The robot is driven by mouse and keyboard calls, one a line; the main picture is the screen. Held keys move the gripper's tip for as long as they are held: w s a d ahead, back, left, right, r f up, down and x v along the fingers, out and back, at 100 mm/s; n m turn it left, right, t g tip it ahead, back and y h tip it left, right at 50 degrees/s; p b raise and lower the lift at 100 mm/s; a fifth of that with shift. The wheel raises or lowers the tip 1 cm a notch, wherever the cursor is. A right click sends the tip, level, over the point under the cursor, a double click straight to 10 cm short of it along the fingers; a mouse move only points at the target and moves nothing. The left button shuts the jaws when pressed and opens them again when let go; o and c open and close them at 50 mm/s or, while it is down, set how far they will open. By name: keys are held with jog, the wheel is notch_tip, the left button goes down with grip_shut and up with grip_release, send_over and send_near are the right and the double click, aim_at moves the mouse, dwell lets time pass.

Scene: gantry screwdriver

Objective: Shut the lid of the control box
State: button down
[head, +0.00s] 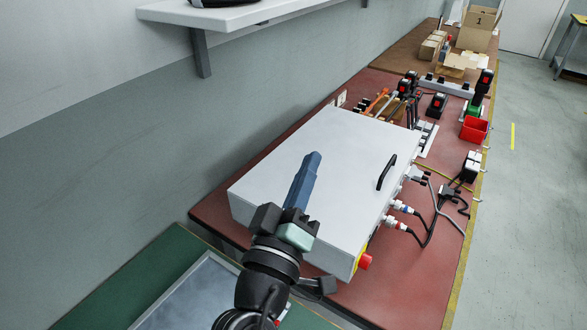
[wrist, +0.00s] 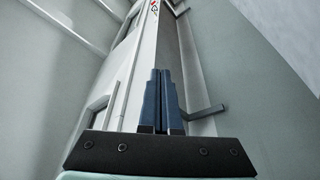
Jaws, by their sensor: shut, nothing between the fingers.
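The control box (head: 290,245) is a large pale grey box on the red bench top. Its lid (head: 325,160) lies flat across the top, and I see no gap along the edges in view. A black handle (head: 386,172) is on the lid near its right edge. My gripper (head: 314,156) has blue fingers pressed together with nothing between them. It is in front of the lid's left-middle part in the head view and hides some of it. I cannot tell whether it touches the lid. In the wrist view the shut fingers (wrist: 160,72) point away from the camera, and the handle is not seen.
A red button (head: 365,262) and plugs with cables (head: 402,207) are on the box's right side. A white wall shelf (head: 215,14) is above left. Tools, a red bin (head: 474,129) and cardboard boxes (head: 478,33) are farther along.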

jog(key=s+d+f+m+b, duration=0.1)
jog(key=s+d+f+b, duration=0.1)
jog(key=f+b, duration=0.4)
jog(key=shift+d+m+h+b, duration=0.4)
jog(key=shift+d+b, duration=0.05)
jog(key=shift+d, duration=0.1)
jog(key=shift+s, duration=0.15)
jog(key=s+a+r+m+t+y+p, duration=0.1)
jog(key=r+p, duration=0.6)
jog(key=r, duration=1)
jog(key=s+a+r+m+t+y+p, duration=0.1)
jog(key=s+a+r+t+y+p, duration=0.2)
jog(key=r, duration=1.5)
jog(key=s+a+r+m+t+y+p, duration=0.1)
jog(key=s+r+t+y+p, duration=0.3)
jog(key=r+p, duration=0.8)
notch_tip(320, 180, up, 6)
jog(key=s+a, duration=0.1)
jog(key=s, duration=0.1)
jog(key=shift+s+a+r+y+p, duration=0.2)
jog(key=shift+s+y+p, duration=0.1)
jog(key=shift+s+p, duration=0.1)
